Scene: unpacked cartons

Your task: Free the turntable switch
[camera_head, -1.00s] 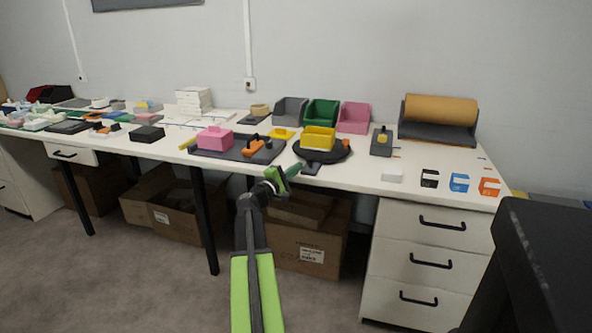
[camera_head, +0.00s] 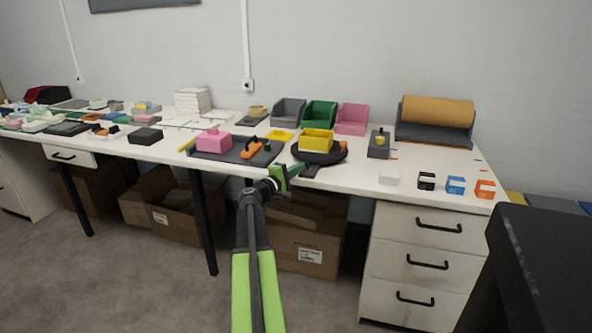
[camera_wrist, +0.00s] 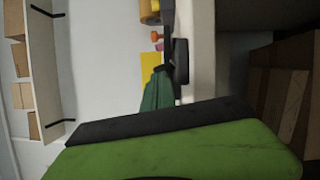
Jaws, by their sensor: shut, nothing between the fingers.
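The turntable (camera_head: 322,157) is a round black disc on the white table, right of centre in the head view. A yellow open bin (camera_head: 316,140) stands on it, and an orange part (camera_head: 343,146) shows at its right edge. A dark tab (camera_head: 311,170) sticks out from its front towards the table edge; I cannot tell for certain that it is the switch. My gripper (camera_head: 296,169) is shut and empty, just in front of the table edge by this tab. In the wrist view its green fingers (camera_wrist: 157,92) are together, with a dark shape (camera_wrist: 181,62) beyond them.
A dark board with a pink block (camera_head: 214,140) and an orange handle (camera_head: 250,150) lies left of the turntable. Grey, green and pink bins (camera_head: 351,119) stand behind. A grey device (camera_head: 379,145) and small coloured clips (camera_head: 456,185) are to the right. Cartons (camera_head: 296,250) sit below.

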